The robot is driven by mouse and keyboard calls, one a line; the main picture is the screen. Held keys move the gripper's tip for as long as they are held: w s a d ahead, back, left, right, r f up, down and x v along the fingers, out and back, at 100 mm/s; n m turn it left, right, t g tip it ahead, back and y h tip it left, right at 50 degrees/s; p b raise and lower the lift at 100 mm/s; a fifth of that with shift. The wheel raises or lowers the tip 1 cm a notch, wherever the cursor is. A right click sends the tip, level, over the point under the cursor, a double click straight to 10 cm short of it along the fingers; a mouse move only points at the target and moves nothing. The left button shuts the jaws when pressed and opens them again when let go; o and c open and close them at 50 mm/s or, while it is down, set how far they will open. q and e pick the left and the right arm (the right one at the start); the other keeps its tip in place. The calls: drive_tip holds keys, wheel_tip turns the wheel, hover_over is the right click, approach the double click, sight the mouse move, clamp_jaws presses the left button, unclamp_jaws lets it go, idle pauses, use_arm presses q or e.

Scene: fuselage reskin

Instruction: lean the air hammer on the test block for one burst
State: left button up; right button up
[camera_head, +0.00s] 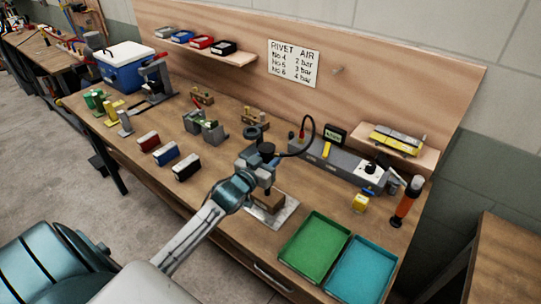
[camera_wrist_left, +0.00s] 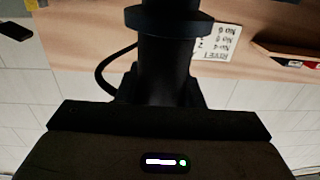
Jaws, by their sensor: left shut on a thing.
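My left gripper (camera_head: 258,163) is shut on the dark air hammer (camera_head: 267,149), which stands about upright with its black hose rising behind it. The hammer also fills the middle of the left wrist view (camera_wrist_left: 165,70) as a black cylinder with a wider collar. The brown test block (camera_head: 267,204) sits on a pale metal plate (camera_head: 287,215) at the front of the bench. The hammer's lower end is right over the block; I cannot tell whether it touches. My wrist partly hides the block. My right gripper is not in view.
A green tray (camera_head: 315,249) and a teal tray (camera_head: 362,270) lie right of the plate. Behind stands a long grey unit (camera_head: 345,165) with a knob; an orange-and-black tool (camera_head: 407,201) stands at the right. Red, blue and black bins (camera_head: 186,167) lie to the left.

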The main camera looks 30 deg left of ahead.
sight(272, 144)
use_arm(q)
drive_tip(key=shift+f, duration=0.2)
idle(0.6)
drive_tip(key=shift+r+p, duration=0.7)
drive_tip(key=shift+p, duration=0.15)
wheel_tip(272, 144, up, 3)
drive_tip(key=p, duration=0.2)
drive_tip(key=shift+r+p, duration=0.1)
drive_tip(key=shift+p, duration=0.25)
drive_tip(key=shift+r+p, duration=0.4)
drive_tip(key=shift+r, duration=0.6)
